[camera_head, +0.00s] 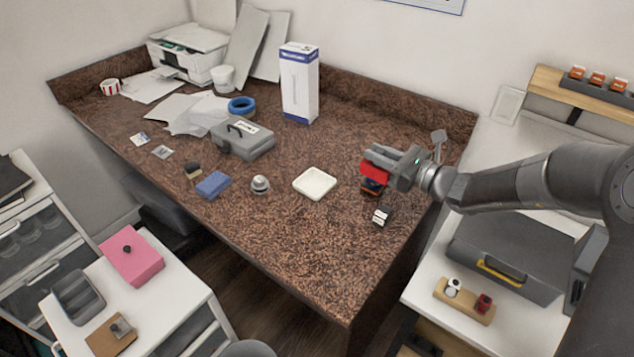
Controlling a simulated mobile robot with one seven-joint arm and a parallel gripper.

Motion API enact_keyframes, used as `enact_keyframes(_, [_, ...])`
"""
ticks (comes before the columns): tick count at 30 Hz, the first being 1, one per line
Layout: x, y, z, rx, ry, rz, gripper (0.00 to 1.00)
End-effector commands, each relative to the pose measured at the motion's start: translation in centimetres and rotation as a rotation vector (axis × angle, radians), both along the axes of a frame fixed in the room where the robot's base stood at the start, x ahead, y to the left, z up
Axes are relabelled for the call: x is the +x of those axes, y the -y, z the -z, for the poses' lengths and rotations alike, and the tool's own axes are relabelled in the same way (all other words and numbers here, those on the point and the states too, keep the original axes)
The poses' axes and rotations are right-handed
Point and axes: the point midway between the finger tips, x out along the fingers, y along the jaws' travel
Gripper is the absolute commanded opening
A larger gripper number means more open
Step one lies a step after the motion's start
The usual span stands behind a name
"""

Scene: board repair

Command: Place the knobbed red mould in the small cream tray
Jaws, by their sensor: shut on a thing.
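The small cream tray (314,183) lies flat and empty on the brown speckled worktop. My gripper (371,160) is to the right of the tray and is shut on a red piece (373,171), which looks like the red mould. Its knob cannot be made out, and the fingers cover part of it. The red piece is apart from the tray. A dark and orange object (373,186) shows just below it; whether they touch is unclear.
A black-and-white block (381,217) stands near the front edge. A grey domed object (260,184) and a blue block (213,185) are left of the tray. A tall white box (299,84) stands behind. The worktop (300,240) in front of the tray is clear.

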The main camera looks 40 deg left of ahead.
Motion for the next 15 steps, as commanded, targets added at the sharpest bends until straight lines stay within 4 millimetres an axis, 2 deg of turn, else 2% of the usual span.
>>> enact_keyframes(1, [0.7, -1.1, -0.2, 0.002, 0.001, -0.008, 0.0])
enact_keyframes(3, [1.5, -2.2, -0.4, 0.002, 0.001, -0.013, 0.0])
enact_keyframes(7, [2.2, -3.4, -0.6, 0.002, 0.0, -0.019, 0.0])
enact_keyframes(11, [2.0, -5.0, 0.1, 0.002, -0.002, -0.023, 0.0])
enact_keyframes(15, [1.0, -7.9, 2.0, 0.001, -0.005, -0.024, 0.0])
